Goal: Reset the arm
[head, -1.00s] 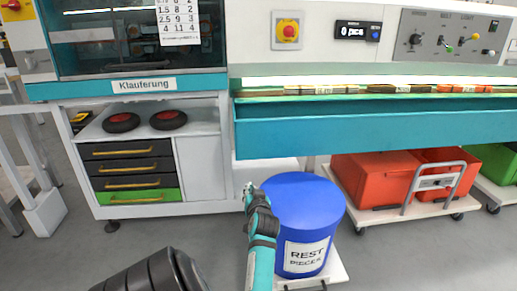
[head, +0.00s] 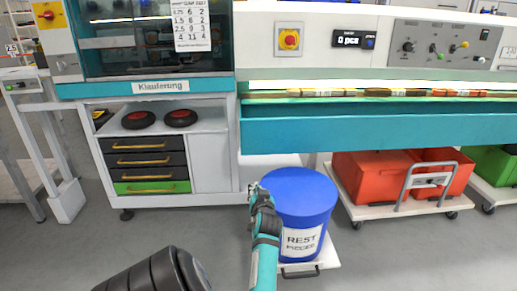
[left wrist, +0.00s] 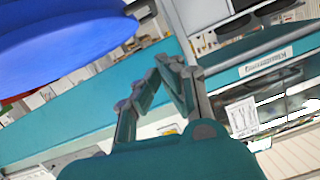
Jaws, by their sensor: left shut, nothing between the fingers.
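My left arm rises from the bottom middle of the head view. Its gripper (head: 255,188) is in front of the left edge of a blue bin (head: 300,190) labelled REST PIECES. I cannot tell whether it touches the bin. In the left wrist view the gripper's teal fingers (left wrist: 160,68) come together with nothing between them. The blue bin also shows at the upper left of that view (left wrist: 60,35). My right gripper is not in view.
A white cabinet (head: 210,165) with drawers stands at the left, under the Klauferung machine. A teal trough (head: 390,133) runs along the bench to the right. Red crates (head: 372,178) sit on a wheeled cart. Grey floor is clear in front.

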